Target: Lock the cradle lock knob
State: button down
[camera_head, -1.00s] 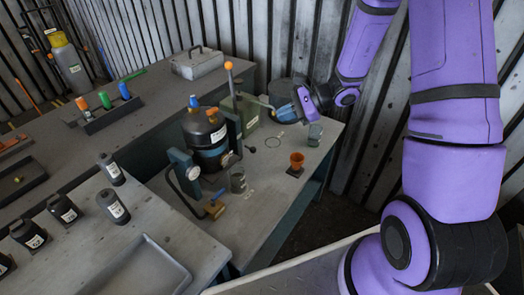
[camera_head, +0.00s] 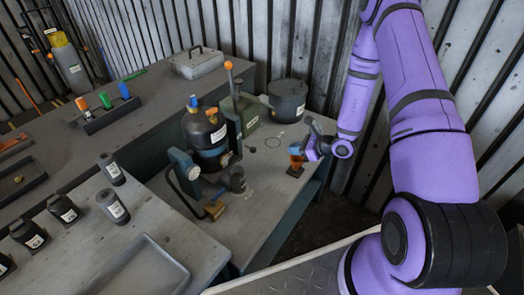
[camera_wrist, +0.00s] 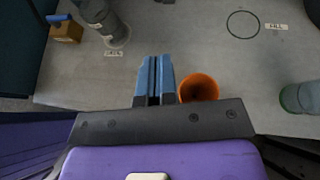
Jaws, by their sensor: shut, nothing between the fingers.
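A dark rounded housing (camera_head: 205,130) with a blue and orange top sits upright in a teal cradle (camera_head: 181,163) on the bench. A small black knob (camera_head: 250,150) sticks out at the cradle's right; I cannot tell for sure that it is the lock knob, nor its lock state. A lever with an orange ball (camera_head: 228,66) stands behind the housing. My gripper (camera_head: 302,151) is right of the cradle, apart from it, close to the orange cup (camera_head: 296,163). In the wrist view its blue fingers (camera_wrist: 154,62) are together and empty, just left of the orange cup (camera_wrist: 198,88).
A dark pot (camera_head: 287,98) and a green box (camera_head: 245,112) are behind. A greenish cup (camera_wrist: 298,97) is at the wrist view's right. Bench between cradle and gripper is mostly clear.

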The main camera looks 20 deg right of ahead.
jog(key=shift+f, duration=0.1)
dwell(0.3)
send_near(250, 148)
notch_tip(250, 148, down, 4)
jog(key=w+a, duration=0.2)
jog(key=shift+w+a, duration=0.35)
jog(key=shift+w, duration=0.15)
jog(key=shift+w+a, duration=0.9)
jog(key=shift+w, duration=0.35)
